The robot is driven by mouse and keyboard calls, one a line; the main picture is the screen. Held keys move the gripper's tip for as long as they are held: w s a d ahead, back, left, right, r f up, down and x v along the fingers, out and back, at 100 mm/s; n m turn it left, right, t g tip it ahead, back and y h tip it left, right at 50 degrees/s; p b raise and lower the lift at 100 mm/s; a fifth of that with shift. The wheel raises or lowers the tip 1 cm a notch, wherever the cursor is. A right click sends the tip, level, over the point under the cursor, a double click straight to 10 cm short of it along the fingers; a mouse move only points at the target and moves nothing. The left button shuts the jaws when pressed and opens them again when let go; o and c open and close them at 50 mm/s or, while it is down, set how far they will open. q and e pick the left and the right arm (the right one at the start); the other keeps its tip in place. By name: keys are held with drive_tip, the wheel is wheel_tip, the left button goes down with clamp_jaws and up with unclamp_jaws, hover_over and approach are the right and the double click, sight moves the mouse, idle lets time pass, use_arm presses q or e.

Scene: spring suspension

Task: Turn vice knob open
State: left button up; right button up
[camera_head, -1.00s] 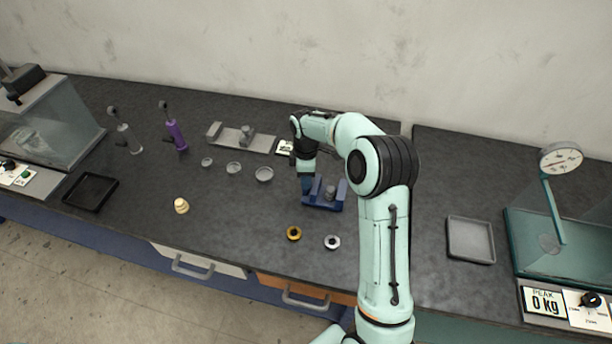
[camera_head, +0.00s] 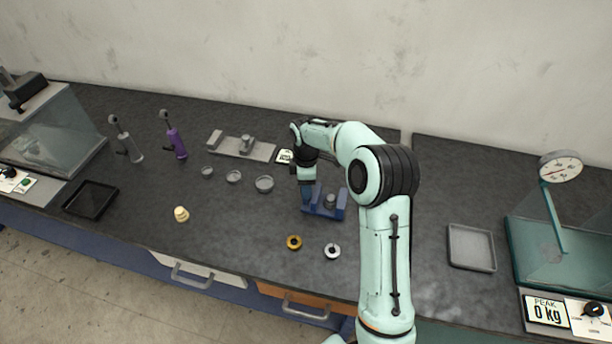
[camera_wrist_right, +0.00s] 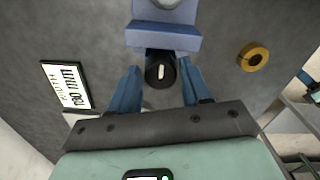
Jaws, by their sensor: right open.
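The blue vice (camera_head: 325,205) stands on the dark bench near the middle of the head view. Its blue body also shows at the top of the right wrist view (camera_wrist_right: 165,38). The vice knob (camera_wrist_right: 160,70) is black with a pale mark, on the near side of the vice body in the wrist view. My right gripper (camera_wrist_right: 158,85) is open, with one blue finger on each side of the knob. I cannot tell whether the fingers touch it. In the head view my right gripper (camera_head: 307,190) is at the vice's left end. My left gripper is not in view.
A brass ring (camera_head: 294,242) and a silver ring (camera_head: 332,251) lie in front of the vice. A small display sign (camera_wrist_right: 66,86) lies beside the gripper. Grey dishes (camera_head: 264,184), a grey fixture (camera_head: 241,146) and a purple tool (camera_head: 176,143) stand left. A grey tray (camera_head: 471,247) lies right.

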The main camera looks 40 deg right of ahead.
wheel_tip(320, 180, up, 13)
idle(0.4)
idle(0.4)
